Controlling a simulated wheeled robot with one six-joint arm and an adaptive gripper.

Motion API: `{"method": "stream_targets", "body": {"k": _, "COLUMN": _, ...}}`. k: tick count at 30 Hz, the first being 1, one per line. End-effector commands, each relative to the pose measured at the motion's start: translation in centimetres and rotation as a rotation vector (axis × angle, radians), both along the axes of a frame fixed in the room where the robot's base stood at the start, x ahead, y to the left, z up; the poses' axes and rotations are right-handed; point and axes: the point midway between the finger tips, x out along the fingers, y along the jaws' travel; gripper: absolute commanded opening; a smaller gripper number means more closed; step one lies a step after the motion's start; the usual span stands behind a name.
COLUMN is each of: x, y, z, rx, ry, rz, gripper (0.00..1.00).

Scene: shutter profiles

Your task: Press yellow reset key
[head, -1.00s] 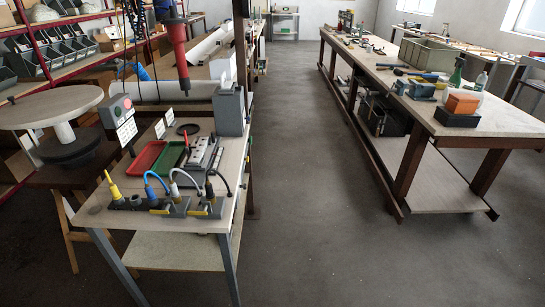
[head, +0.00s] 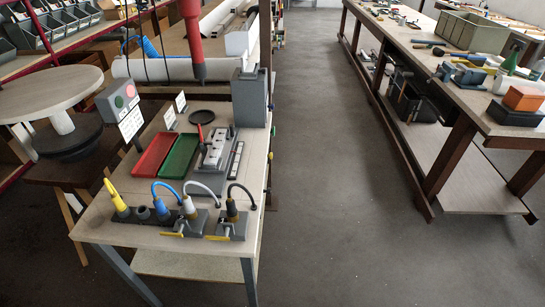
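I cannot make out a key that is clearly a yellow reset key. A grey control box (head: 107,109) with a green button (head: 119,101) and a pinkish-red button (head: 130,90) stands at the back left of the near workbench (head: 110,228). Small yellow levers (head: 174,235) lie at the bench's front, beside grey sockets (head: 196,222) with cable plugs. A yellow plug (head: 112,191) stands at the left of this row. My gripper is not in view.
A red tool (head: 193,38) hangs above the bench. Red (head: 155,153) and green (head: 178,156) trays and a grey fixture (head: 219,150) occupy the bench. A round table (head: 50,92) stands left. The floor aisle (head: 340,200) to the right is clear.

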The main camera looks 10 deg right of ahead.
Motion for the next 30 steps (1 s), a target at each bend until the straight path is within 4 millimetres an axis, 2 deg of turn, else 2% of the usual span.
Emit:
{"method": "stream_targets", "body": {"k": 2, "x": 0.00, "y": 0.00, "z": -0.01, "rx": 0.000, "ry": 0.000, "rz": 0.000, "gripper": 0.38}}
{"method": "stream_targets", "body": {"k": 6, "x": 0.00, "y": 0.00, "z": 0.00, "rx": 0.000, "ry": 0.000, "rz": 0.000, "gripper": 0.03}}
{"method": "stream_targets", "body": {"k": 7, "x": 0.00, "y": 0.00, "z": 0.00, "rx": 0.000, "ry": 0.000, "rz": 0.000, "gripper": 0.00}}
{"method": "stream_targets", "body": {"k": 30, "x": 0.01, "y": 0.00, "z": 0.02, "rx": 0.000, "ry": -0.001, "rz": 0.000, "gripper": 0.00}}
